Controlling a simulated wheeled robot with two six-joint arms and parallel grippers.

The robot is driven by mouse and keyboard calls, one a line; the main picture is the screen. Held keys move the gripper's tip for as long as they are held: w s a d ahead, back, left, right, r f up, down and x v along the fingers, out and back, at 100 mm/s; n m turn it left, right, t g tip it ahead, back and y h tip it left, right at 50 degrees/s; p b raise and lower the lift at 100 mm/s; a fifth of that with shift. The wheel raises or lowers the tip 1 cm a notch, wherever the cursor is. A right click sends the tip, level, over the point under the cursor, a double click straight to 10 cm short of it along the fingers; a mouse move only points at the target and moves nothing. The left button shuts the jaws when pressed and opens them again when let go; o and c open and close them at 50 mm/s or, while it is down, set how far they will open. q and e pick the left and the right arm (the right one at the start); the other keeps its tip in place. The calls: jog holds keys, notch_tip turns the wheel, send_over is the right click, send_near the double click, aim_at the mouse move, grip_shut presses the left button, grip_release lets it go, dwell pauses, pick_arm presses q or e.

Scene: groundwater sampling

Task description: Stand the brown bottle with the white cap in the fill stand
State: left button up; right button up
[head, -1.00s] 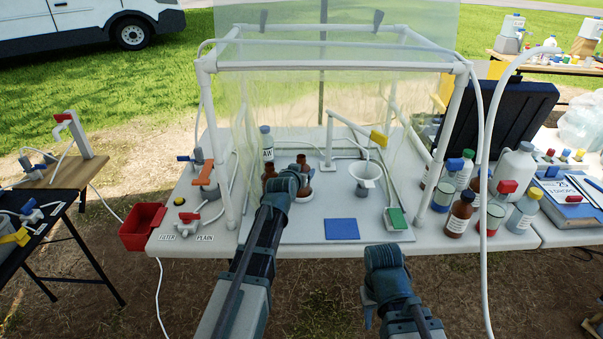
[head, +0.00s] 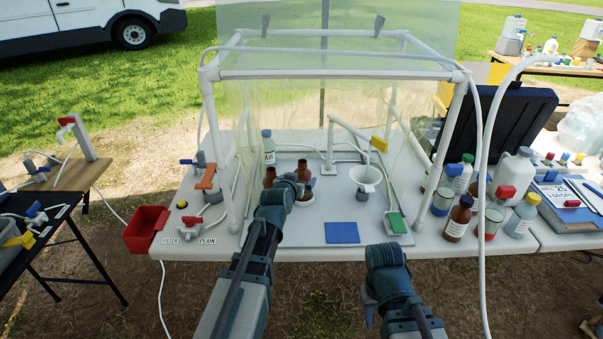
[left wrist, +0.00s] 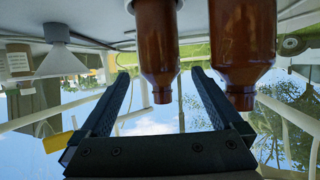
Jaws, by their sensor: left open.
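Two brown bottles with narrow necks stand inside the clear enclosure. One (head: 304,172) stands at a white round base that looks like the fill stand (head: 306,199). The other brown bottle (head: 269,176) stands to its left, partly behind my arm. I see no white cap on either. My left gripper (head: 296,182) is in front of them, low. In the left wrist view, which is upside down, the left gripper's fingers (left wrist: 160,75) are open, with the stand's bottle (left wrist: 157,45) between or just beyond them, not gripped. The second bottle (left wrist: 242,45) is outside one finger. My right gripper's fingers do not show clearly.
A bottle marked AW (head: 268,150) stands behind. A white funnel (head: 366,176) is right of the stand, a blue pad (head: 342,232) in front. Enclosure posts (head: 455,125) flank the space. Several capped bottles, including a brown one (head: 457,222), crowd the right. A red bin (head: 146,228) hangs at left.

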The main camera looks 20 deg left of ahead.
pick_arm(q)
jog(key=p+v, duration=0.1)
jog(key=v, duration=0.5)
jog(key=shift+s+p, duration=0.2)
jog(key=shift+p, duration=0.2)
jog(key=shift+r, duration=0.1)
